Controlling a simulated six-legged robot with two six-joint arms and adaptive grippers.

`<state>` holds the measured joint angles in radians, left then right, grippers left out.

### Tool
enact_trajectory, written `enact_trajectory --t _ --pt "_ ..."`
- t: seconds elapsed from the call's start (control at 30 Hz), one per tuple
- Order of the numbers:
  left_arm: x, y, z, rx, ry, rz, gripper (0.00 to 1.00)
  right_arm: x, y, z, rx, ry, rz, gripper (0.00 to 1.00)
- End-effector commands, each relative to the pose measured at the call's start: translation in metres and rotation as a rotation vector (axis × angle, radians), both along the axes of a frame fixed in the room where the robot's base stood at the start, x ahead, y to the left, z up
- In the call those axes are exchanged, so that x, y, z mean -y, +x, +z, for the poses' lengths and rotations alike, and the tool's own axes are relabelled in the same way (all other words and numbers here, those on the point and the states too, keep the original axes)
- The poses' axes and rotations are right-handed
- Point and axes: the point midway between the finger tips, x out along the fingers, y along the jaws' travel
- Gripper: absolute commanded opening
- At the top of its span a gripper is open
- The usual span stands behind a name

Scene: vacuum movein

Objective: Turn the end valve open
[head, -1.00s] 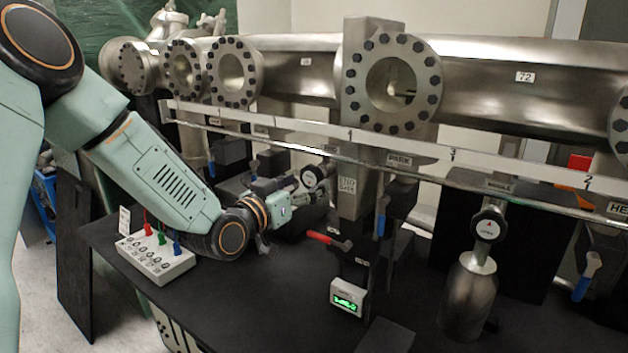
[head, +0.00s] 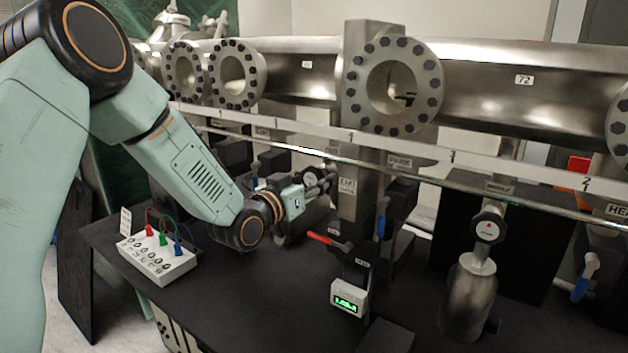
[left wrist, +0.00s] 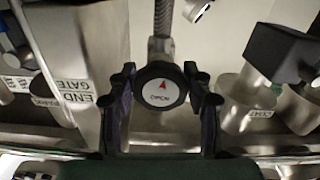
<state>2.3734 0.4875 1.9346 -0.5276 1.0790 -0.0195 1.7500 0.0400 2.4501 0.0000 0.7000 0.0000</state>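A round black knob (left wrist: 160,87) with a white face and a red arrow sits on a metal stem in the left wrist view. It also shows in the head view (head: 309,178), partly hidden by my gripper. My left gripper (head: 322,180) reaches it from the left. In the left wrist view my left gripper (left wrist: 162,85) has one dark finger on each side of the knob, spread about its width. Whether they touch it is unclear. A metal column labelled END GATE (left wrist: 75,92) stands just left of the knob there. My right gripper is not in view.
A long rail (head: 420,150) runs in front of large flanged pipes (head: 480,75). A red-handled lever (head: 322,238), a small green display (head: 346,300) and a second knob (head: 488,229) stand nearby. A white box with cables (head: 158,258) is on the black table.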

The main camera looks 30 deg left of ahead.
Motion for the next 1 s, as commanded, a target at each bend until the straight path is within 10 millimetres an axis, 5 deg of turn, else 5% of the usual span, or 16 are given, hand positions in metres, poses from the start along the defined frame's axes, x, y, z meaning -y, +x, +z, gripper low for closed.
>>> enact_trajectory --t 0.33,0.93,0.97,1.0 --pt "0.0004 -0.0002 -0.0003 -0.001 0.001 -0.002 0.18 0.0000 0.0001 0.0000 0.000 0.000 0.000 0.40" --pt "0.0009 -0.0004 -0.0009 -0.019 -0.115 -0.001 0.18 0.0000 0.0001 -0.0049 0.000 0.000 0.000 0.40" --pt "0.0009 -0.0004 -0.0009 -0.019 -0.115 -0.001 0.51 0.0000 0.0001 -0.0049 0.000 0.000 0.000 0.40" --pt "0.0009 -0.0004 -0.0009 -0.019 -0.115 -0.001 0.54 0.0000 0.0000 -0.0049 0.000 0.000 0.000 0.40"
